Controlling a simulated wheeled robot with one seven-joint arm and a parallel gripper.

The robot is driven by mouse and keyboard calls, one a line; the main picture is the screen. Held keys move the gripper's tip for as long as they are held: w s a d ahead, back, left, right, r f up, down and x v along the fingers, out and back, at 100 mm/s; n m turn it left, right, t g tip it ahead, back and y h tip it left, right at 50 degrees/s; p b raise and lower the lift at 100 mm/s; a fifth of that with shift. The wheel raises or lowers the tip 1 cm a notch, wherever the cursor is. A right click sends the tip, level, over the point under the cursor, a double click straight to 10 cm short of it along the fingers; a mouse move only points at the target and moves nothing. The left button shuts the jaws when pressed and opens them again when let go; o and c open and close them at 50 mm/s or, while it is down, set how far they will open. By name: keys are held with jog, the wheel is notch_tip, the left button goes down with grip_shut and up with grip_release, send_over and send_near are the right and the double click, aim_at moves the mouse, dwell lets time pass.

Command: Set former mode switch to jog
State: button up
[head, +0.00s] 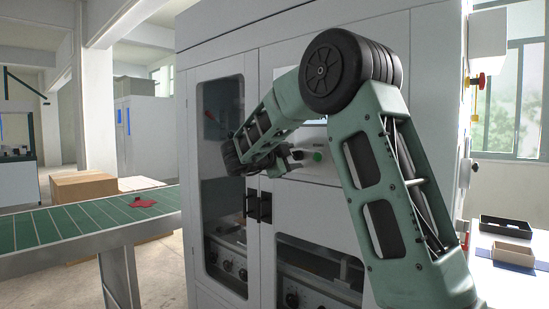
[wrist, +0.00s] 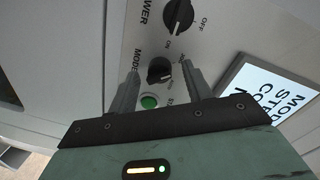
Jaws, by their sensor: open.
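The mode switch (wrist: 160,70) is a black rotary knob on the grey control panel, under the label "MODE". A light pointer mark shows on it, but the position it is set to is too small to read, and the labels on its right are partly hidden by a finger. My gripper (wrist: 160,75) is open, with one finger on each side of the mode switch in the wrist view. I cannot tell whether the fingers touch it. In the head view my gripper (head: 287,160) is at the panel, and the switch is hidden behind it.
A black power knob (wrist: 178,15) with ON and OFF marks is above the mode switch. A green button (wrist: 150,102) is just below it. A lit screen (wrist: 262,100) is on the right. Door handles (head: 258,206) stick out below my gripper. A conveyor (head: 75,222) is at left.

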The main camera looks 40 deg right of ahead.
jog(key=s+a+r+b, duration=0.1)
jog(key=a+b, duration=0.2)
jog(key=a, duration=1.3)
jog(key=shift+s+a+r, duration=0.15)
jog(key=shift+s+a, duration=0.15)
